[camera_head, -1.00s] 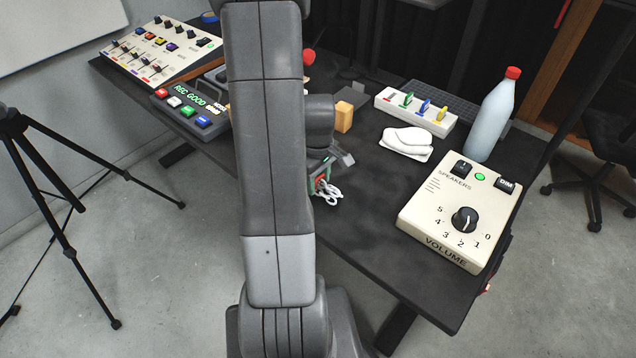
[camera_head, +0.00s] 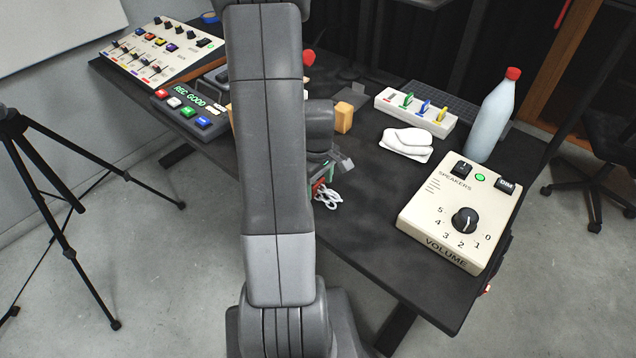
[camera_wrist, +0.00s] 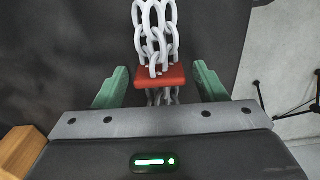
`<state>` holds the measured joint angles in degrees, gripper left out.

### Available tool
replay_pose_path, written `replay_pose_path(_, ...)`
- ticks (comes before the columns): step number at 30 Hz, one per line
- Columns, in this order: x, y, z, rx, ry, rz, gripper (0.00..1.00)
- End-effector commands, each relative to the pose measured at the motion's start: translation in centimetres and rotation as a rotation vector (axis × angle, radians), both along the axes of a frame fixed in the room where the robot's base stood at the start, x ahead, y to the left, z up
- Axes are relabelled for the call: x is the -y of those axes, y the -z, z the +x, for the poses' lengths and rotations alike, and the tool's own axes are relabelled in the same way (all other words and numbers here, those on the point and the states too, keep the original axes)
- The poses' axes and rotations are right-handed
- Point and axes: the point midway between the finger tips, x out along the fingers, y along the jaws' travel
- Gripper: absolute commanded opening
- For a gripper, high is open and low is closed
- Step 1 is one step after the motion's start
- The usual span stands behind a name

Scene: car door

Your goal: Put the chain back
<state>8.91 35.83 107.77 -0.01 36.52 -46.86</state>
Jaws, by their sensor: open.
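The chain (camera_wrist: 155,30) is made of pale grey links and hangs together with a red block (camera_wrist: 160,76) in the wrist view. In the head view a white chain bundle (camera_head: 327,196) lies at the table's near edge, just below my gripper. My gripper (camera_wrist: 160,85) is open, with one green finger on each side of the red block. Gaps show between the fingers and the block. More links show below the block, partly hidden by the gripper body. In the head view my arm hides much of the gripper (camera_head: 322,178).
A wooden block (camera_head: 343,117) stands behind the gripper on the dark table (camera_head: 370,225). A folded white cloth (camera_head: 406,142), a volume box (camera_head: 460,215) and a bottle (camera_head: 493,115) are to the right. Button panels (camera_head: 185,108) are at the left. The table between chain and volume box is clear.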

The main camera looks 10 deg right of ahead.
Motion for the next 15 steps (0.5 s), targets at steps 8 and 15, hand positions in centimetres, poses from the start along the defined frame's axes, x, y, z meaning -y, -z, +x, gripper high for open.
replay_pose_path(8, 0.0, -5.3, 0.2, 0.008, 0.0, -0.001, 0.65)
replay_pose_path(15, 0.0, -9.8, 0.1, 0.006, 0.0, -0.001, 0.65)
